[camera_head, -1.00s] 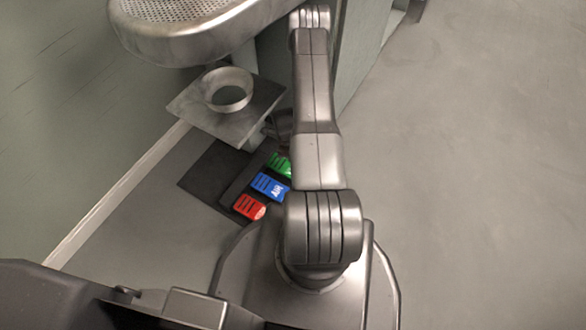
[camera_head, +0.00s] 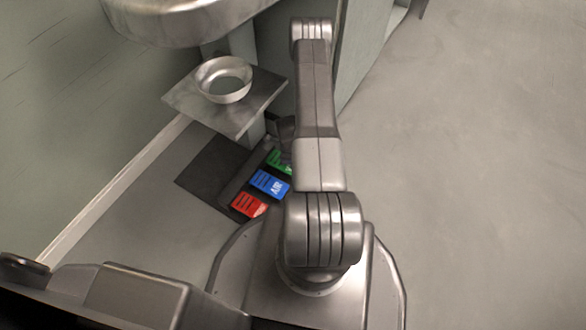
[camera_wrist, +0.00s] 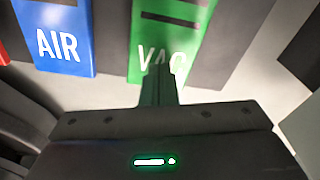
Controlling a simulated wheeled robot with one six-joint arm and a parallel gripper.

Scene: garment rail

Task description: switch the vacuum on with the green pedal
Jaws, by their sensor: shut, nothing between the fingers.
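The green pedal marked VAC (camera_wrist: 195,40) is in the upper middle of the wrist view. In the head view the green pedal (camera_head: 279,160) shows at the top of the pedal row, partly covered by my arm. My gripper (camera_wrist: 159,72) is shut and empty, its fingertips in front of the lower part of the green pedal and covering part of its lettering. I cannot tell whether they touch it. The blue pedal marked AIR (camera_head: 269,184) lies beside the green one, and the red pedal (camera_head: 249,205) lies beyond the blue.
The pedals sit on a dark base (camera_head: 212,172) on the floor. A small square shelf (camera_head: 238,118) with a metal ring or bowl (camera_head: 224,82) stands above it. A rounded metal board (camera_head: 180,22) is at the top left. The floor (camera_head: 480,190) on the right is clear.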

